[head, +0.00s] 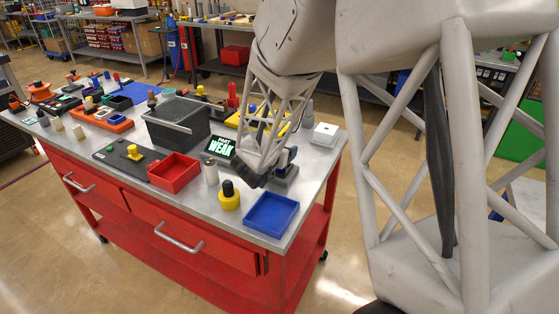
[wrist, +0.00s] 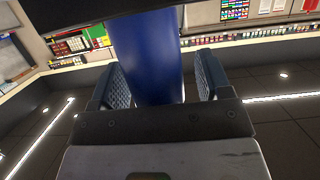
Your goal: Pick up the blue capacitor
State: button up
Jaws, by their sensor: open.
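In the wrist view, a smooth blue cylinder (wrist: 148,58), which looks like the blue capacitor, stands between the two padded fingers of my gripper (wrist: 162,84). The fingers are open, with a visible gap to the cylinder on the right; on the left the gap is small and contact is hard to judge. The cylinder's upper end is hidden by a dark edge and its lower end by the gripper body. In the head view, my gripper (head: 250,173) is low over the right part of the workbench, and I cannot make out the capacitor there.
A blue tray (head: 272,228), a yellow-and-black part (head: 229,199), a pale cylinder (head: 211,174) and a red tray (head: 174,184) stand close by on the metal workbench (head: 318,172). A small display (head: 219,146) reads "PART WEAK". A grey bin (head: 165,133) stands behind.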

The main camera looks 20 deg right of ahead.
jog(key=c, duration=1)
jog(key=shift+c, duration=0.2)
jog(key=shift+r, duration=0.1)
jog(key=shift+r, duration=0.7)
notch_tip(320, 180, up, 2)
jog(key=shift+r, duration=0.1)
jog(key=s+a+r, duration=0.1)
jog(key=s, duration=1.5)
jog(key=shift+a, duration=0.4)
jog(key=shift+r, duration=0.1)
